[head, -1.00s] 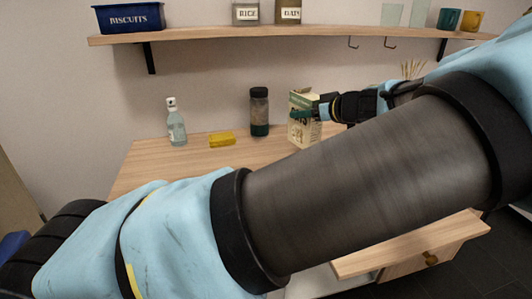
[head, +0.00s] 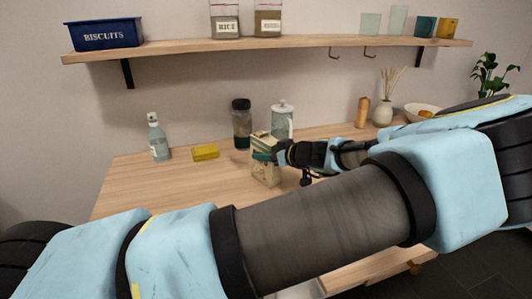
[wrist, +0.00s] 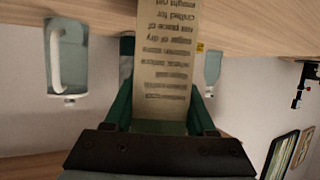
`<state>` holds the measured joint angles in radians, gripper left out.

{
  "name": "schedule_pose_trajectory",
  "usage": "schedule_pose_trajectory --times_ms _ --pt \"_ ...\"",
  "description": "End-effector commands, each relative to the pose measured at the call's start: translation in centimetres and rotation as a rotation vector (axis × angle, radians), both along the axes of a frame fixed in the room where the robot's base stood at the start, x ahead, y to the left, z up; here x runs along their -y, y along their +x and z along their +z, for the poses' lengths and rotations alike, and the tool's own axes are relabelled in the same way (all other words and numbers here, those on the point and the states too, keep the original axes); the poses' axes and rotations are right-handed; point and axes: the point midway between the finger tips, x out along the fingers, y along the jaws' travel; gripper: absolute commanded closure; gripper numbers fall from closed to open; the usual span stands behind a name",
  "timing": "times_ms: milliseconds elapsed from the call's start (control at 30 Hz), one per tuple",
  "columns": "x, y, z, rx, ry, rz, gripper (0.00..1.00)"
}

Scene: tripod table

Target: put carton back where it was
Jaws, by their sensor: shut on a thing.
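The carton (head: 266,172) is a pale box with green print, upright over the wooden table (head: 125,195) in the head view. My gripper (head: 264,156) is shut on its upper part with green fingers. In the wrist view, the carton's printed side (wrist: 165,60) fills the space between my gripper's two fingers (wrist: 162,95). I cannot tell whether the carton's base touches the table.
A wooden mill (head: 362,113), a reed vase (head: 383,112) and a bowl (head: 423,112) are at the right. A shelf (head: 190,47) hangs above. The table's front left is bare.

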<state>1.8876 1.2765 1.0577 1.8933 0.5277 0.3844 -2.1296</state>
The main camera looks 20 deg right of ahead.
Motion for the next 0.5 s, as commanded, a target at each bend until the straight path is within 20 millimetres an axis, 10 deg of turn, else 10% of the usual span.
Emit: schedule_pose_trajectory --times_ms 133,167,500 --pt "-0.02 0.02 -0.33 0.001 -0.001 0.0 1.0" --pt "-0.01 0.0 -0.34 0.0 0.0 0.0 0.43" --pt "-0.02 0.0 -0.21 0.0 0.0 0.0 0.14"
